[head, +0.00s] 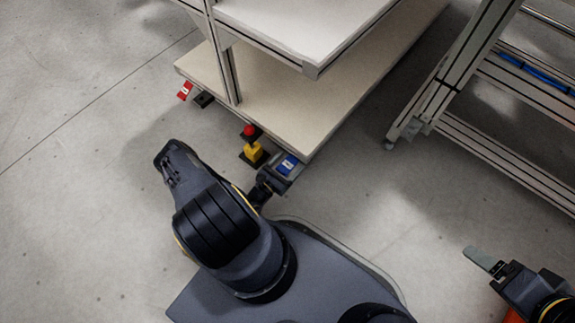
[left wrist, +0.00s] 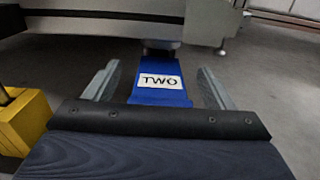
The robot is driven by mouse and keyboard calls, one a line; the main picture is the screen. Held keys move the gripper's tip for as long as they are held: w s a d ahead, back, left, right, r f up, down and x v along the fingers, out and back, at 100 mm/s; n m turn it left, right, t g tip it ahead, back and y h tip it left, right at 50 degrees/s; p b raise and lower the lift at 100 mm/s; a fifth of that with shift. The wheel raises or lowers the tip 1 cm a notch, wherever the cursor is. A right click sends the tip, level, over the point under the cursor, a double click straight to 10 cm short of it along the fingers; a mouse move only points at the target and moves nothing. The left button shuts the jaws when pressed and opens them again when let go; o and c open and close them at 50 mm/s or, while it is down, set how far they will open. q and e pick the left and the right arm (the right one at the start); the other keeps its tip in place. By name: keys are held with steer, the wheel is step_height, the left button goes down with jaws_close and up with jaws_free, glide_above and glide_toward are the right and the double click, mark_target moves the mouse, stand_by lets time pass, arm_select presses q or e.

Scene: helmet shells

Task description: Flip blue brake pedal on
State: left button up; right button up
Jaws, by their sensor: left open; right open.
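The blue brake pedal (head: 287,165) is at the near right corner of the low shelf unit. In the left wrist view the blue pedal (left wrist: 160,82) carries a white label reading "TWO". My left gripper (head: 280,180) is at the pedal in the head view. In the left wrist view its two grey fingers (left wrist: 158,88) are apart, one on each side of the pedal, with visible gaps. My right gripper (head: 490,262) is at the lower right of the head view, far from the pedal. One of its fingers shows clearly.
A red pedal (head: 185,90) is further left. The shelf unit (head: 280,110) stands behind. A metal frame (head: 480,140) stands right, with bare floor between.

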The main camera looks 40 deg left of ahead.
arm_select(q)
steer(key=shift+c, duration=0.5)
steer(key=c, duration=1.2)
steer(key=shift+f+t+b, duration=0.4)
steer(key=shift+f+t, duration=0.05)
steer(key=shift+t, duration=0.15)
steer(key=shift+c, duration=0.2)
steer(key=shift+f+t, duration=0.15)
steer(key=shift+t, duration=0.65)
steer(key=o, duration=1.3)
steer(key=shift+h, duration=0.3)
steer(key=shift+o, duration=0.2)
